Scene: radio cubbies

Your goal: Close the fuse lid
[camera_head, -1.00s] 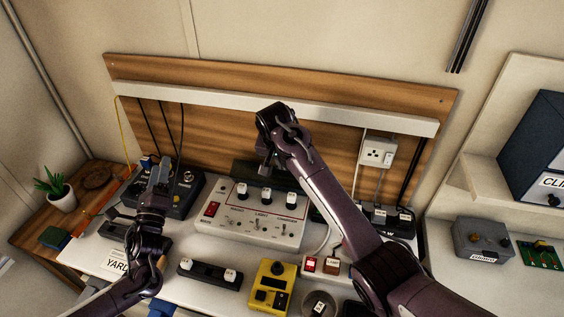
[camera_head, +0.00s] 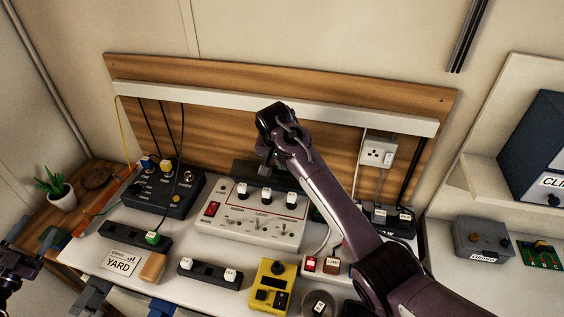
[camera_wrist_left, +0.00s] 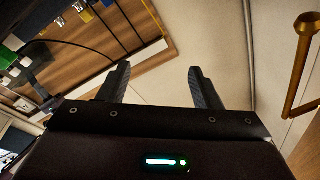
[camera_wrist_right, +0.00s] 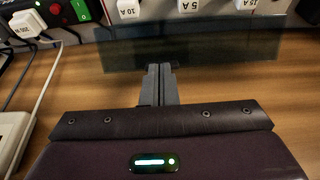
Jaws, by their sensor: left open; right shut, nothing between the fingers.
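The fuse lid is a dark see-through panel (camera_head: 246,171) raised behind the white fuse box (camera_head: 262,229). In the right wrist view the lid (camera_wrist_right: 225,55) spans behind the row of white fuses (camera_wrist_right: 190,7). My right gripper (camera_wrist_right: 158,70) is shut and empty, its fingertips at the lid's lower edge in that view; I cannot tell if they touch it. In the head view its fingers are mostly hidden by its own wrist. My left gripper (camera_head: 29,237) is open and empty at the far left, away from the box; its spread fingers show in the left wrist view (camera_wrist_left: 158,72).
A black switch box (camera_head: 165,193) stands left of the fuse box. A yellow meter (camera_head: 272,285), a YARD card (camera_head: 119,263) and black fuse strips (camera_head: 208,274) lie in front. A wooden backboard (camera_head: 225,125) rises behind; a potted plant (camera_head: 61,194) is at left.

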